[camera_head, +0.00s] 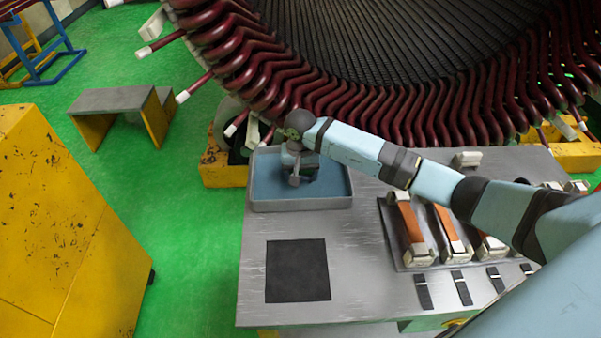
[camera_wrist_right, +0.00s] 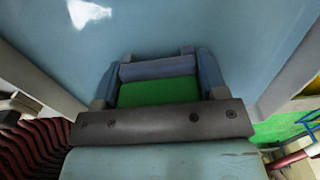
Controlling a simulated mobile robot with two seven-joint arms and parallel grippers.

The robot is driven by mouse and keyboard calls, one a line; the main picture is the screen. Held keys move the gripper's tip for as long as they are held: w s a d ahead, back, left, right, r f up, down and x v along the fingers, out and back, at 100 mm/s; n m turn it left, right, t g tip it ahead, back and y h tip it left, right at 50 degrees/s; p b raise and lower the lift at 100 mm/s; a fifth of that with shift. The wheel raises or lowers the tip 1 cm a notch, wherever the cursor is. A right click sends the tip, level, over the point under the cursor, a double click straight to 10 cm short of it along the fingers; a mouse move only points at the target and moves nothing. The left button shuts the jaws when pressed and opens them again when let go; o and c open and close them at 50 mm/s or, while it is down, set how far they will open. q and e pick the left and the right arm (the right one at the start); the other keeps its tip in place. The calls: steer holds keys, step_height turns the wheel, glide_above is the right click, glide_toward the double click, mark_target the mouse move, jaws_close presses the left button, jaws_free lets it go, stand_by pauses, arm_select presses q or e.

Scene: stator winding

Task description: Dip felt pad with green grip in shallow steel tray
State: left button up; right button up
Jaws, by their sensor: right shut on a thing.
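The shallow steel tray (camera_head: 300,204) stands at the table's back left corner and holds blue liquid (camera_head: 265,180). It also shows in the right wrist view, where its liquid (camera_wrist_right: 240,30) fills the upper part. My right gripper (camera_head: 298,178) reaches into the tray area from the right, pointing down. In the right wrist view my right gripper (camera_wrist_right: 158,82) is shut on the green grip (camera_wrist_right: 158,93) of the felt pad. A grey-blue edge shows beyond the grip. The pad's felt face is hidden, so I cannot tell how deep it sits. My left gripper is not in view.
A steel table (camera_head: 350,270) carries a black square mat (camera_head: 297,271) and a tray of orange-strapped blocks (camera_head: 411,226). Several dark strips (camera_head: 461,288) lie at its front right. The large stator with dark red coils (camera_head: 290,85) stands close behind the tray.

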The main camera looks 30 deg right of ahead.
steer(key=shift+r, duration=0.15)
stand_by(0.3)
step_height(320, 180, up, 6)
steer(key=p, duration=0.2)
steer(key=shift+p, duration=0.4)
steer(key=shift+r+p, duration=0.95)
steer(key=shift+r, duration=1.45)
